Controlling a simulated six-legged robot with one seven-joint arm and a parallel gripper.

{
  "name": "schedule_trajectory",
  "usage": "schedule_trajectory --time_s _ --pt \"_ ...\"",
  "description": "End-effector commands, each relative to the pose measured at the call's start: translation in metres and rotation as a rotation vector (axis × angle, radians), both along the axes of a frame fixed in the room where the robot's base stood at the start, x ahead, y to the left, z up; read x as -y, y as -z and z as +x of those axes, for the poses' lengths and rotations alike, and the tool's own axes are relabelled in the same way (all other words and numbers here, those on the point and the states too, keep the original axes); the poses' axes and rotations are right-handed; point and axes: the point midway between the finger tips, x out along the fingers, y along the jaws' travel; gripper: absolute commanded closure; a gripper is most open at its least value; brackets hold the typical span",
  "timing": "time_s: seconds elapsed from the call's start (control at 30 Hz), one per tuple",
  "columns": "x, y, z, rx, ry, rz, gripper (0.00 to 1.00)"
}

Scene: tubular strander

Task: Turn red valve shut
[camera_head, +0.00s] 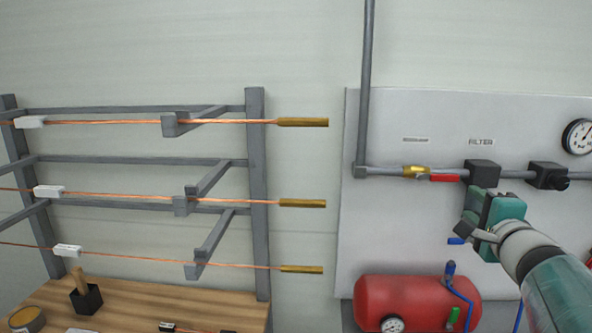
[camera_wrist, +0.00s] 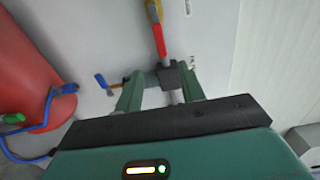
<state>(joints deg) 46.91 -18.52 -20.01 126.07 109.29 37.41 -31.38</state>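The red valve has a brass body (camera_head: 415,172) and a red lever (camera_head: 445,178) that lies along the grey horizontal pipe on the wall panel. The lever also shows in the wrist view (camera_wrist: 159,40), at the top centre, pointing toward a dark block. My gripper (camera_head: 471,222) is below and to the right of the lever in the head view, in front of the panel. In the wrist view its two green fingers (camera_wrist: 161,88) are spread apart, with the dark block seen between them. It is empty, and the lever lies beyond the fingertips.
The dark filter block (camera_head: 482,172) sits on the pipe just right of the lever. A blue lever (camera_head: 456,240) shows beside my gripper. A red tank (camera_head: 410,298) with a gauge and blue hose stands below. A rack (camera_head: 257,190) with copper wires is at left.

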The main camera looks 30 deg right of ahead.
Motion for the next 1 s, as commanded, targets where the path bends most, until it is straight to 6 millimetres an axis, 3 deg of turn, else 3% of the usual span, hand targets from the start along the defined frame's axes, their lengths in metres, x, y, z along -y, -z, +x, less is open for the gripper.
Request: schedule_trajectory --time_s 0.27,0.8,1.0 --pt "0.016 0.001 0.020 -0.002 -0.001 0.000 0.61" --pt "0.066 0.000 0.105 -0.001 -0.001 0.000 0.61" --pt "0.072 0.000 0.117 -0.001 -0.001 -0.001 0.61"
